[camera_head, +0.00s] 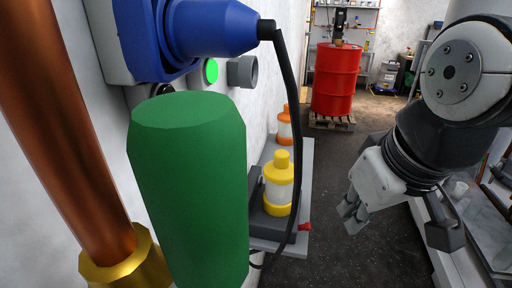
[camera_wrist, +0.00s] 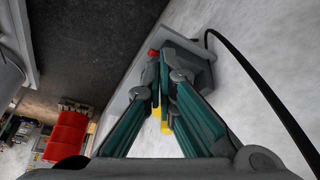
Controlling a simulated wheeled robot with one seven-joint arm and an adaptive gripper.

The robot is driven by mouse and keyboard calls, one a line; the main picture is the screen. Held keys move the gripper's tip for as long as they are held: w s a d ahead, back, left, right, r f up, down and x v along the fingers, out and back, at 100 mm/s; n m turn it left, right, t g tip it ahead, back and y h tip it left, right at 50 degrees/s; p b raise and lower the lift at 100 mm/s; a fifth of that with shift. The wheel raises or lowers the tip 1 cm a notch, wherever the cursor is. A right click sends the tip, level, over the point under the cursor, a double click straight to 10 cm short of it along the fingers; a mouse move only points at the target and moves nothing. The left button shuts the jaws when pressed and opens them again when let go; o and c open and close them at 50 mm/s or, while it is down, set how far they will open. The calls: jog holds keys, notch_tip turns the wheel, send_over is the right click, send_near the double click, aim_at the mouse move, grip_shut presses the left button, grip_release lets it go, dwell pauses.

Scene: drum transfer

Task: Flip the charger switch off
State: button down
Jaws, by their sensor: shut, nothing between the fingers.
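My gripper (camera_head: 352,218) hangs to the right of the wall shelf, apart from it in the head view. Its fingers are together and empty; in the wrist view the fingertips (camera_wrist: 163,75) point toward the shelf. A dark grey box (camera_head: 278,222), which looks like the charger, sits on the shelf with a black cable running to it. A small red part (camera_head: 305,227), perhaps the switch, sticks out at the shelf's near right end. The red part also shows in the wrist view (camera_wrist: 152,53), just beyond the fingertips. Which way it is set I cannot tell.
Yellow-capped (camera_head: 279,183) and orange-capped (camera_head: 284,128) bottles stand along the shelf (camera_head: 304,165). A green cylinder (camera_head: 188,190), copper pipe (camera_head: 65,130) and blue plug (camera_head: 210,28) crowd the left. A red drum (camera_head: 335,80) stands on a pallet behind. The middle floor is clear.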

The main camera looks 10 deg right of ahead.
jog(key=w+n+g+y, duration=0.1)
jog(key=w+n+g, duration=0.1)
jog(key=w+n, duration=0.6)
jog(key=n+g+y+p, duration=0.1)
jog(key=n+y+p, duration=0.1)
jog(key=n, duration=0.2)
send_over(304, 227)
jog(key=d, duration=0.1)
notch_tip(304, 227, down, 4)
jog(key=shift+w, duration=0.4)
jog(key=x, duration=0.9)
jog(key=shift+f, duration=0.2)
jog(key=f, duration=0.1)
jog(key=d+f, duration=0.1)
jog(key=f, duration=0.1)
jog(key=shift+s, duration=0.2)
jog(key=shift+s+d+f, duration=0.1)
jog(key=shift+d+f, duration=0.2)
jog(key=shift+f, duration=0.25)
jog(key=shift+b, duration=0.35)
jog(key=shift+d+b, duration=0.1)
jog(key=shift+b, duration=0.25)
